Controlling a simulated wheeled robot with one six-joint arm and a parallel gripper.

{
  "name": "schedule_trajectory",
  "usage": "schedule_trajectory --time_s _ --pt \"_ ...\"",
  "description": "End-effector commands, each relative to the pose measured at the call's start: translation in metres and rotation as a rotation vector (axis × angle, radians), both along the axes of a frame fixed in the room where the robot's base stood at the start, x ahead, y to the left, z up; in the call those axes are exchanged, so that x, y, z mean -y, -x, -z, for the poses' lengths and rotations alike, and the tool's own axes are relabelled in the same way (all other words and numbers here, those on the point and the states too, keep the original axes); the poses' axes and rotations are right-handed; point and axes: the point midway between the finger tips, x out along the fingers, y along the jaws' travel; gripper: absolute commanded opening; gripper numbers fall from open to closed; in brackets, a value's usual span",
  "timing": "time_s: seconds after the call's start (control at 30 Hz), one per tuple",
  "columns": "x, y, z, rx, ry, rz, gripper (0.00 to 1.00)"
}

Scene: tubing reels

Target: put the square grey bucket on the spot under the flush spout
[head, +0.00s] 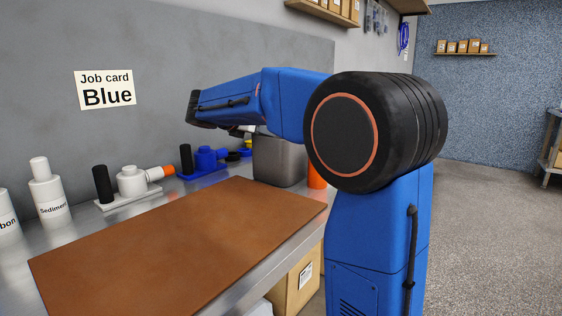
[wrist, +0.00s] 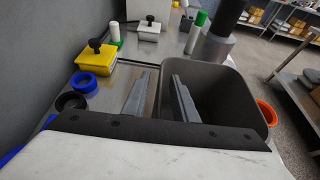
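The square grey bucket (head: 280,160) stands on the metal bench beyond the brown mat, partly hidden by my arm. In the wrist view the bucket (wrist: 238,95) fills the right middle, and its inside looks empty. My gripper (wrist: 161,76) is open, with one finger outside the bucket's left wall and the other on the inner side of it. The rim runs between the fingers, and I see no clear contact. In the head view my gripper (head: 242,132) is small and partly hidden near the bucket's rim. I cannot clearly make out the flush spout or the spot under it.
A brown mat (head: 180,245) covers the near bench. White bottles (head: 47,190), a white fitting (head: 132,181) and a blue fitting (head: 205,157) line the wall. An orange object (head: 316,176) is beside the bucket.

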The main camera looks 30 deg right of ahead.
Motion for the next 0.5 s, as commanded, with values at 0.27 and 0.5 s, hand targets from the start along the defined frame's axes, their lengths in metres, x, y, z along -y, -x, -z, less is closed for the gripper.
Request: schedule_trajectory --time_s 0.27,0.5 --pt "-0.0003 0.0002 -0.0004 0.0 0.0 0.0 0.0" --pt "-0.0004 0.0002 -0.0005 0.0 0.0 0.0 0.0"
